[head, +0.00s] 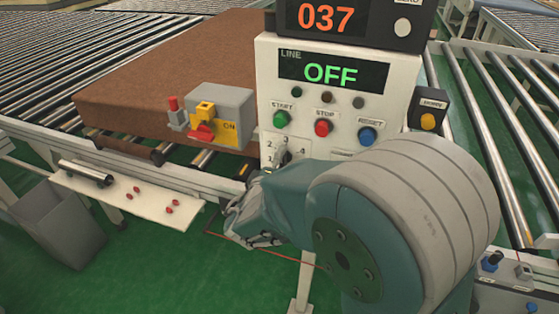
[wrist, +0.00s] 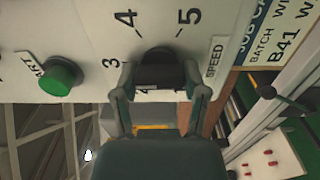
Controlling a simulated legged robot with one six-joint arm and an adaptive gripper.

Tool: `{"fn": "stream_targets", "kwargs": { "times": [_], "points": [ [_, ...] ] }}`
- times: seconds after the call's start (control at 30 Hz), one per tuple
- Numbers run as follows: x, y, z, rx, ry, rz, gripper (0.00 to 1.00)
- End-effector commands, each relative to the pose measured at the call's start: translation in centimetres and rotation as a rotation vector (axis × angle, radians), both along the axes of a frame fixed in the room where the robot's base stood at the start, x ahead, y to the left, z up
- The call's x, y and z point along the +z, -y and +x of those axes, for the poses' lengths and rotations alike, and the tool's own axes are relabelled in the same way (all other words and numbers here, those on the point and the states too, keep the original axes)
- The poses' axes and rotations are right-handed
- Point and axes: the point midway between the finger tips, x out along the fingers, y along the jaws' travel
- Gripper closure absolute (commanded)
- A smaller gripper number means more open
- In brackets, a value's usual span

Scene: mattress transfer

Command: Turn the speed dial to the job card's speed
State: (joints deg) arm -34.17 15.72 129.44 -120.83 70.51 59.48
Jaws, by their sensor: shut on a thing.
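The dark speed dial (wrist: 160,60) sits on the white control panel (wrist: 75,25), between the printed numbers 3, 4 and 5, beside a SPEED label. My gripper (wrist: 158,88) is shut on the dial, with one finger on each side of it. The dial's pointer mark is not clear to me. In the head view, my arm covers most of the dial area; the numbers 2 and 4 show above it. Part of the job card (wrist: 268,38) shows at the right of the wrist view, reading BATCH B41; its speed is cut off.
On the panel are a green START button (head: 281,119), a red STOP button (head: 323,128) and a blue RESET button (head: 367,136). A switch box (head: 222,112) and brown mattress (head: 150,75) are left.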

Motion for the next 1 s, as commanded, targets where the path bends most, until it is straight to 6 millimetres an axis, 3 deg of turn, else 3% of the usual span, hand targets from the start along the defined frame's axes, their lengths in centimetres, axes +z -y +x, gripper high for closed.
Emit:
{"fn": "stream_targets", "kwargs": {
  "times": [0.53,0.57,0.6,0.63,1.0],
  "points": [
    [-0.34,0.44,-0.07,-0.009,0.000,0.022,0.91],
    [-0.35,0.44,-0.07,-0.009,-0.001,0.023,0.34],
    [-0.35,0.43,-0.07,-0.008,-0.001,0.023,0.17],
    [-0.34,0.41,-0.07,-0.008,0.000,0.022,0.09],
    [-0.25,-0.17,-0.07,-0.003,0.004,0.019,0.09]
  ]
}}
